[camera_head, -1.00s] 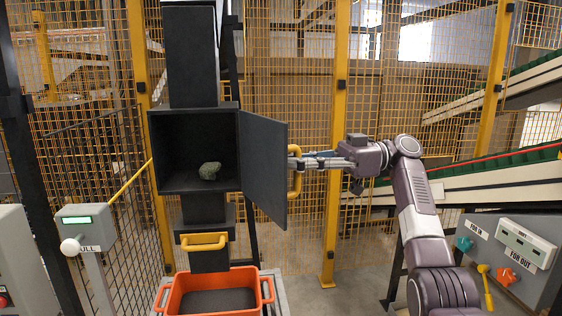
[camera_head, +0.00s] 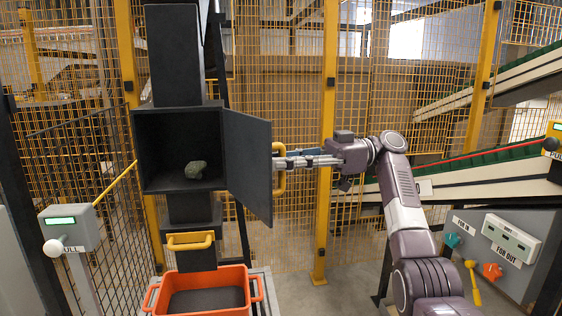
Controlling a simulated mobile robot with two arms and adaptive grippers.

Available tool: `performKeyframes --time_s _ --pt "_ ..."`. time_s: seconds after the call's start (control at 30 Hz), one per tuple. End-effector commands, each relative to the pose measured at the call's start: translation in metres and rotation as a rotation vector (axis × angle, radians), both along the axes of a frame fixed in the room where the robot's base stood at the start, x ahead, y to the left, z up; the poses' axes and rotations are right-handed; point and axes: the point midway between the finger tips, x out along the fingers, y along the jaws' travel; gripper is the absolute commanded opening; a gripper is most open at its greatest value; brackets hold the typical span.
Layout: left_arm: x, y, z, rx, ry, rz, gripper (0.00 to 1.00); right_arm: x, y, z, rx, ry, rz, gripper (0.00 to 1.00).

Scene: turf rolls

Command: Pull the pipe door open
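The pipe door (camera_head: 246,165) is a dark grey panel hinged at the right side of the dark box (camera_head: 148,150) in the vertical pipe (camera_head: 172,55). It stands swung open to the right, and the inside of the box shows. A grey-green stone (camera_head: 196,169) lies on the box floor. My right gripper (camera_head: 280,163) reaches in from the right at the door's yellow handle (camera_head: 279,181). Its fingers look close together at the handle, but I cannot tell whether they grip it. My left gripper is not in view.
An orange bin (camera_head: 250,291) stands below the pipe, under a yellow lower handle (camera_head: 190,241). A post with a white knob (camera_head: 54,248) is at the left. A control panel (camera_head: 500,250) is at the right. Yellow mesh fencing (camera_head: 300,110) stands behind.

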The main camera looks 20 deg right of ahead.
Motion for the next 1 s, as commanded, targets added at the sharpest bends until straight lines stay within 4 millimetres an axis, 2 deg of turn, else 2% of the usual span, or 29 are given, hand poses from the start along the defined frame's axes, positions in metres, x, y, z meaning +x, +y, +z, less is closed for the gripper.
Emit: performKeyframes --time_s 0.17,0.27,0.53,0.7,1.0 --pt "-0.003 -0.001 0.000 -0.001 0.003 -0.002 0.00 0.000 -0.001 0.001 0.001 -0.001 0.000 0.18" --pt "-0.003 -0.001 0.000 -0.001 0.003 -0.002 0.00 0.000 -0.008 0.002 0.002 0.000 -0.002 0.18" --pt "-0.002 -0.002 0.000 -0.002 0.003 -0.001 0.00 -0.005 -0.049 0.001 0.002 0.002 -0.003 0.18" --pt "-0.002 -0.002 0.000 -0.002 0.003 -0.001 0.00 -0.007 -0.065 0.001 0.000 0.001 -0.001 0.18" --pt "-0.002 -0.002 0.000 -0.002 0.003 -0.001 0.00 -0.009 -0.075 0.000 0.000 0.000 -0.001 0.18"
